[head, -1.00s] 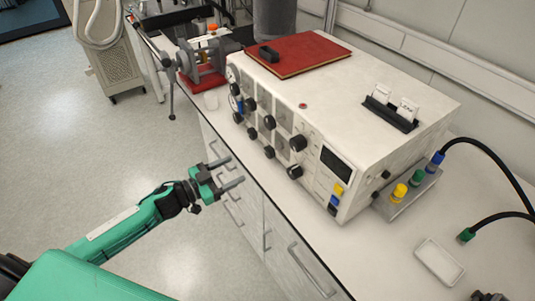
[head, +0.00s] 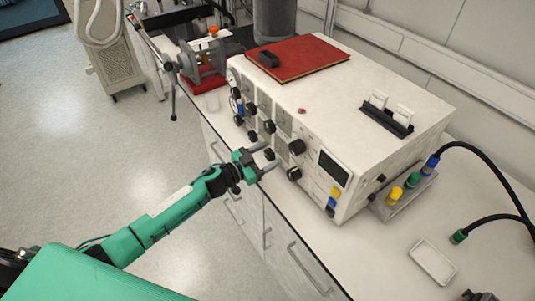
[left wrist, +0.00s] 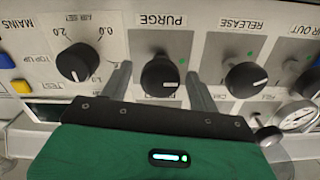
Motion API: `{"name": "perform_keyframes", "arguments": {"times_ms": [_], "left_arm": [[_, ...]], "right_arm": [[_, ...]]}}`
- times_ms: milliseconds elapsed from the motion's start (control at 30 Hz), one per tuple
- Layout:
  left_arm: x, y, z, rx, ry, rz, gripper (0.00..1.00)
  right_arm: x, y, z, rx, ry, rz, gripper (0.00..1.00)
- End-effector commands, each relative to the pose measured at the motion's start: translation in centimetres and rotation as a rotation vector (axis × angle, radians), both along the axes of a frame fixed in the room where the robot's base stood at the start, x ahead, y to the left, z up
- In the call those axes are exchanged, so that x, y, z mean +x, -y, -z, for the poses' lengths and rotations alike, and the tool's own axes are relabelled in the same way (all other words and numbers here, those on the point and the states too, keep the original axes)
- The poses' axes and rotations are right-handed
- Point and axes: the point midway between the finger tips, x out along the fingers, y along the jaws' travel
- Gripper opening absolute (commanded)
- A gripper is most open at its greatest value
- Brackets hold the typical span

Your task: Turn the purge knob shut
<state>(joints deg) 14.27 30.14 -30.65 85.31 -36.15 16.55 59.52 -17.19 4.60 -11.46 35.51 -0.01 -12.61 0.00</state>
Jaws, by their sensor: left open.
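The purge knob (left wrist: 160,76) is a round black knob under the upside-down PURGE label in the left wrist view, with a short white mark across its lower part. A green dot sits on the panel beside it. In the head view it is in the lower knob row (head: 269,154) of the white reactor console (head: 318,185). My left gripper (head: 272,154) is open, its two fingers (left wrist: 160,85) on either side of the knob with a visible gap on each side. My right gripper is not clearly seen.
The air set knob (left wrist: 77,62) and release knob (left wrist: 246,79) flank the purge knob closely. A gauge (left wrist: 297,115) is at right. A red book (head: 300,60) and card holder (head: 387,119) top the console. A white tray (head: 432,262) lies on the bench.

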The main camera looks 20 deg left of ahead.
Motion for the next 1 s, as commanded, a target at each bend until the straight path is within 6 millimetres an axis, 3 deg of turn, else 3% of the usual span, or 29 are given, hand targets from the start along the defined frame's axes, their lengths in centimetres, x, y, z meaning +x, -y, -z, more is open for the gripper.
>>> {"name": "perform_keyframes", "arguments": {"times_ms": [233,467,1000], "left_arm": [[0.06,0.06,0.02,0.000,0.000,0.000,0.61],[0.05,0.04,0.01,0.000,0.000,0.000,0.18],[0.03,0.03,0.07,0.115,0.093,0.000,0.17]], "right_arm": [[-0.01,-0.01,0.00,0.000,0.000,0.000,0.36],[-0.01,-0.02,0.00,0.000,0.000,0.000,0.36],[-0.01,-0.05,0.39,0.001,0.000,0.000,0.36]]}}
